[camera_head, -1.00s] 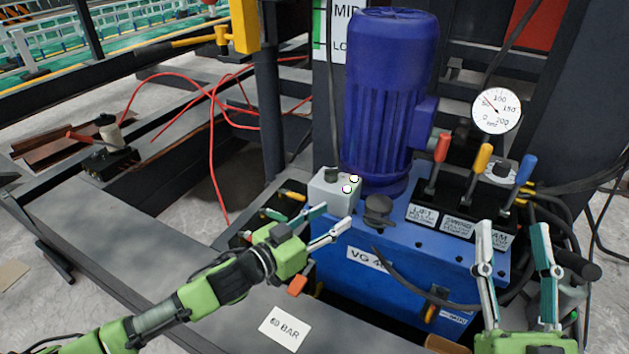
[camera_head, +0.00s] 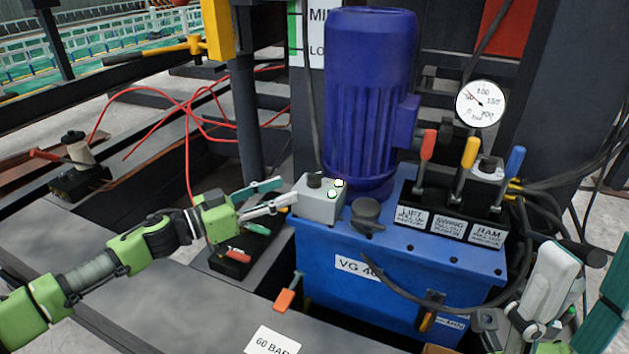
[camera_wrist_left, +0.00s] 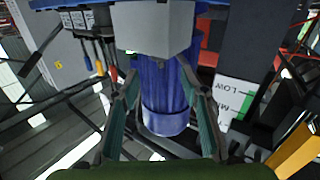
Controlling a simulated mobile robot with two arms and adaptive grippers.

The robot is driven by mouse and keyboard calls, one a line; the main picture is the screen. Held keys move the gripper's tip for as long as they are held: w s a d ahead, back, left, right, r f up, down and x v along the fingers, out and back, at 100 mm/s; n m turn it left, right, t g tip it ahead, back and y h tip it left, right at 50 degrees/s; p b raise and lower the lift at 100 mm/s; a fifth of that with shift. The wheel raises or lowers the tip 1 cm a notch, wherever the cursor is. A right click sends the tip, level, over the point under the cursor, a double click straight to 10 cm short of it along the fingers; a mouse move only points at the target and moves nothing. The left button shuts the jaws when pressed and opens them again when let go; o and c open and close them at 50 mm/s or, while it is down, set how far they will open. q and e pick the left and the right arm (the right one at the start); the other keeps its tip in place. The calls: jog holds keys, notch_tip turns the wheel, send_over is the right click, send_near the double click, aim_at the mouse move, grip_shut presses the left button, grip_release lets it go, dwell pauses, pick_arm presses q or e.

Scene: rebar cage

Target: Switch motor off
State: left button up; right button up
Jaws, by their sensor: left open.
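The blue motor (camera_head: 368,95) stands upright on the blue power unit (camera_head: 400,290). A small grey box (camera_head: 318,207) with a black knob (camera_head: 315,180) on top and two small round lights or buttons sits at the motor's left foot. My left gripper (camera_head: 288,192) is open and empty just left of this box, fingers pointing at it; contact cannot be told. In the left wrist view the grey box (camera_wrist_left: 152,28) shows upside down beyond the open fingers, with the motor (camera_wrist_left: 163,95) below it. My right gripper (camera_head: 580,285) is open and empty at the lower right.
Red, yellow and blue levers (camera_head: 468,155) stand right of the motor, with a pressure gauge (camera_head: 481,104) behind. A black cap (camera_head: 366,214) sits beside the grey box. Tools lie in a dark tray (camera_head: 232,260) below my left gripper. A dark beam (camera_head: 150,290) runs along the front.

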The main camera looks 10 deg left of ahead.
aim_at(308, 181)
pick_arm(q)
jog(key=b+x, duration=0.2)
jog(key=x, duration=0.8)
jog(key=shift+f, duration=0.1)
jog(key=c, duration=1.2)
